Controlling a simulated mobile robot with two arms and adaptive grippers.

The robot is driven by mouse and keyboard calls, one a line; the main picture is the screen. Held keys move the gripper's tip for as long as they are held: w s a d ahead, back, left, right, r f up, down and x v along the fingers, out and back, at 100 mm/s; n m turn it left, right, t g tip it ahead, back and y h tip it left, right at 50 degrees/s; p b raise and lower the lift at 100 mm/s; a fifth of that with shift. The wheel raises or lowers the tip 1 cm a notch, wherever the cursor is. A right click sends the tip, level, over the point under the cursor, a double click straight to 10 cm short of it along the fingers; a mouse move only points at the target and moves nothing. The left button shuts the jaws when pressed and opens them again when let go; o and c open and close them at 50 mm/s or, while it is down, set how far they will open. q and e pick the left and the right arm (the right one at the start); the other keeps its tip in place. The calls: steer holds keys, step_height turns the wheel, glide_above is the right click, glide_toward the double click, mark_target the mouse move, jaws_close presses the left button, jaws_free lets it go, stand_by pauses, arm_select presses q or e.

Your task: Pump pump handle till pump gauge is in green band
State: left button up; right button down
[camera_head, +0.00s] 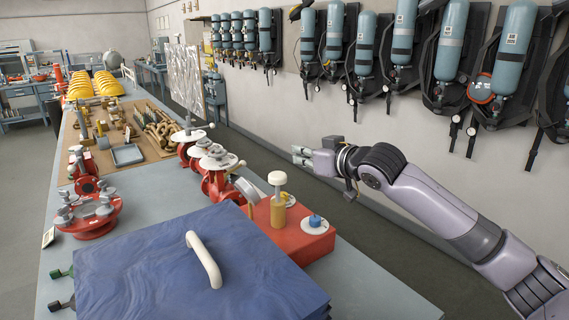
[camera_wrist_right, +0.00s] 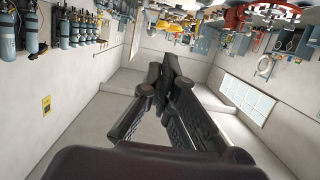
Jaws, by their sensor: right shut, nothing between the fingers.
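A red block (camera_head: 292,240) on the bench carries a brass-coloured cylinder (camera_head: 278,216) with a cream mushroom-shaped cap (camera_head: 277,179), which looks like the pump handle. Beside it on the block is a pale disc with a blue knob (camera_head: 315,221). I cannot make out which part is the gauge, nor any needle or green band. My right gripper (camera_head: 301,155) is beyond the bench's right side, in the air, shut and empty, apart from the pump. Its dark fingers (camera_wrist_right: 168,75) also show in the right wrist view. My left gripper is not in view.
A blue box (camera_head: 150,265) with a white handle (camera_head: 204,259) stands in front of the red block. Red valves (camera_head: 217,180) stand behind it. Blue cylinders (camera_head: 454,42) on dark backplates hang on the wall. The floor between bench and wall is clear.

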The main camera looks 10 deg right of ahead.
steer(key=p, duration=0.3)
glide_above(283, 176)
steer(key=shift+s+d+f, duration=0.1)
steer(key=shift+s+f, duration=0.05)
steer(key=shift+f, duration=0.55)
step_height(283, 176, down, 3)
steer(key=shift+r+p, duration=0.15)
steer(key=shift+p, duration=0.15)
steer(key=shift+f, duration=0.85)
steer(key=shift+f, duration=0.1)
